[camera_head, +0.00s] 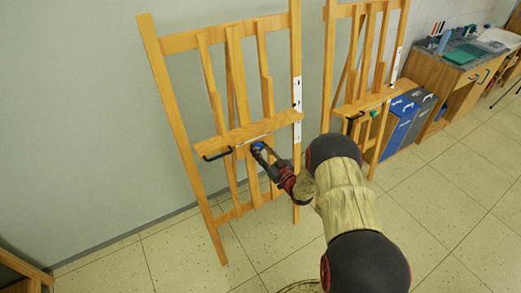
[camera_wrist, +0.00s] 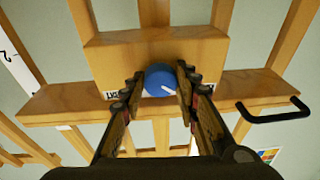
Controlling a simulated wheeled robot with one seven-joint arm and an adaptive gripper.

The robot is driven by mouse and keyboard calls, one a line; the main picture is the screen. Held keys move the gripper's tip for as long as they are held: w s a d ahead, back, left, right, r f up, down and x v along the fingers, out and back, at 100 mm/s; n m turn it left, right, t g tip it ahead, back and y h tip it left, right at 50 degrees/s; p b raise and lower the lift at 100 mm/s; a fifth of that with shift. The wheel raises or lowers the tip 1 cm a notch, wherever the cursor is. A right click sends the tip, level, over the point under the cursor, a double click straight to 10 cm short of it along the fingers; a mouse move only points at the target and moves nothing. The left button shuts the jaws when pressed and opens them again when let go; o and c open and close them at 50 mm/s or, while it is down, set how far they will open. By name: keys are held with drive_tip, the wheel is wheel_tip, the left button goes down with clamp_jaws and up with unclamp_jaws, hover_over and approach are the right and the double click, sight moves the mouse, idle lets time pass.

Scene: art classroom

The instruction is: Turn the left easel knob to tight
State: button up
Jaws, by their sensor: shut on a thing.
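The left easel (camera_head: 183,42) is wooden and stands against the wall, with a shelf across its front. Its round blue knob (camera_wrist: 159,79) sits on a wooden block in the wrist view. A short white mark on the knob points to the lower right there. Small dark-lettered labels lie on both sides, partly covered by the fingers and too small to read surely. My gripper (camera_wrist: 159,82) is shut on the knob, one finger at each side. In the head view the gripper (camera_head: 263,153) is just below the shelf, and a bit of blue shows at its tip.
A black handle (camera_wrist: 272,113) sticks out from the shelf; it also shows in the head view (camera_head: 217,155). A second easel (camera_head: 328,70) stands to the right, with blue and grey bins (camera_head: 400,120) and a desk (camera_head: 440,75) beyond. The tiled floor in front is open.

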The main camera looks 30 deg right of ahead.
drive_tip(key=m+h, duration=0.1)
drive_tip(key=m, duration=0.3)
drive_tip(key=m+h+p, duration=0.1)
drive_tip(key=m, duration=0.3)
drive_tip(key=shift+a, duration=0.15)
drive_tip(key=m+h, duration=0.1)
drive_tip(key=m, duration=0.3)
drive_tip(key=m+g+p, duration=0.1)
drive_tip(key=m, duration=0.2)
drive_tip(key=shift+r+m+h, duration=0.15)
drive_tip(key=shift+m+h, duration=0.25)
drive_tip(key=m+p, duration=0.1)
drive_tip(key=m, duration=0.3)
drive_tip(key=shift+m+g, duration=0.3)
drive_tip(key=shift+m, duration=0.1)
drive_tip(key=shift+m+g+h+p, duration=0.3)
drive_tip(key=shift+m+g+p, duration=0.15)
drive_tip(key=shift+m, duration=1.45)
drive_tip(key=o, duration=1.2)
drive_tip(key=shift+c, duration=0.2)
